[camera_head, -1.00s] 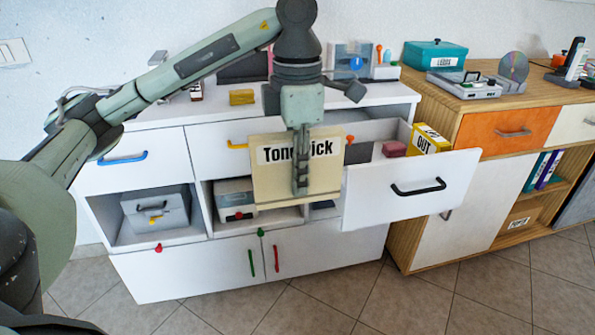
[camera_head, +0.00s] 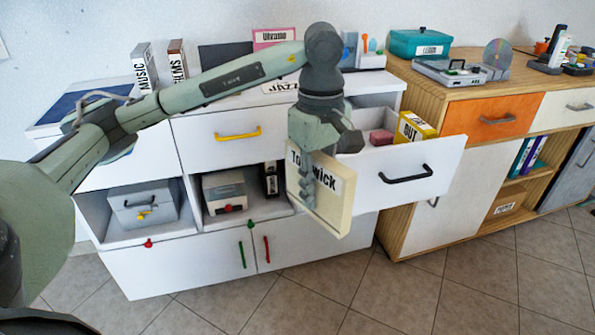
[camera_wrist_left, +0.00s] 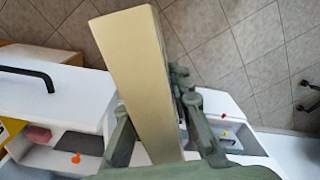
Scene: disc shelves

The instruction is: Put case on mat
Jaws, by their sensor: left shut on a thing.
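The case is a flat cream box labelled "Tonewick" (camera_head: 332,190), the label partly covered by my fingers. My left gripper (camera_head: 306,190) is shut on the case and holds it upright, turned at an angle, in front of the white cabinet near the open drawer. In the left wrist view, the case (camera_wrist_left: 143,75) shows edge-on between the fingers (camera_wrist_left: 160,135). A dark blue flat panel that looks like the mat (camera_head: 85,102) lies on the cabinet top at the far left, partly behind my arm. My right gripper is not in view.
The open white drawer (camera_head: 425,175) juts out just right of the case, with a yellow box (camera_head: 413,127) and a red block (camera_head: 381,137) inside. MUSIC (camera_head: 145,68) and FILMS (camera_head: 178,62) boxes stand on the cabinet top. A wooden cabinet (camera_head: 440,107) stands to the right.

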